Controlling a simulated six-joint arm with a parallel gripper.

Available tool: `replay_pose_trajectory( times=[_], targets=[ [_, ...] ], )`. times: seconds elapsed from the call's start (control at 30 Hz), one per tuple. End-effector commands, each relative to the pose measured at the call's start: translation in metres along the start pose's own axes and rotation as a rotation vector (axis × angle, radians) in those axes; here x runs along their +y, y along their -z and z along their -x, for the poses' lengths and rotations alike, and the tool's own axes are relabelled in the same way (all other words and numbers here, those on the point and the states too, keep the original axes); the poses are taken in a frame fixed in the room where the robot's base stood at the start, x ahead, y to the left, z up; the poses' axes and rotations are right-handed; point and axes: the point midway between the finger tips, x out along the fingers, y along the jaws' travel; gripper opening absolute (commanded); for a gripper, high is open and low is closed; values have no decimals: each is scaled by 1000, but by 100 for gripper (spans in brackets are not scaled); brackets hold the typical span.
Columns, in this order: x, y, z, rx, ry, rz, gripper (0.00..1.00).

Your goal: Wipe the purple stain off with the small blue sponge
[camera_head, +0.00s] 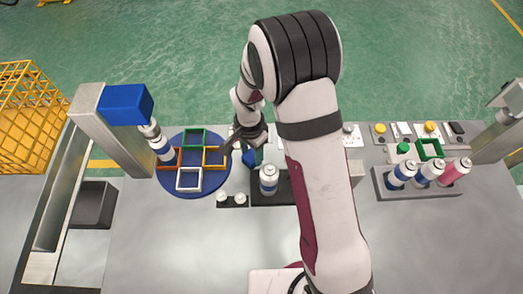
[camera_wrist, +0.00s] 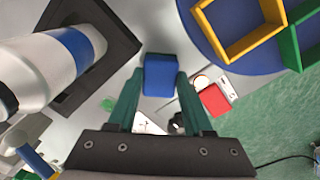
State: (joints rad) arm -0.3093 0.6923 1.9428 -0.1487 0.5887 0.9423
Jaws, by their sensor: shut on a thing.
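My gripper (camera_wrist: 160,78) is shut on the small blue sponge (camera_wrist: 161,82), which sits between its two green fingertips in the wrist view. In the head view my gripper (camera_head: 249,147) is over the table, between the blue turntable and a white-and-blue can, with the blue sponge (camera_head: 249,158) just below it. I cannot tell whether the sponge touches the table. I cannot make out the purple stain in either view; my arm hides part of the table.
The round blue turntable (camera_head: 206,187) with coloured square frames is on the left. A white-and-blue can (camera_head: 268,180) stands in a dark holder close by. A grey rack (camera_head: 385,187) with cans is at right.

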Motion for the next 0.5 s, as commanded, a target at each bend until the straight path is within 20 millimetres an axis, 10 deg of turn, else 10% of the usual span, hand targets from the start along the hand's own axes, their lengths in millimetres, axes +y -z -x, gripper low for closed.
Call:
replay_pose_trajectory(
  times=[0.5],
  targets=[
    [22, 22, 0, 1, 1, 0, 0]
  ],
)
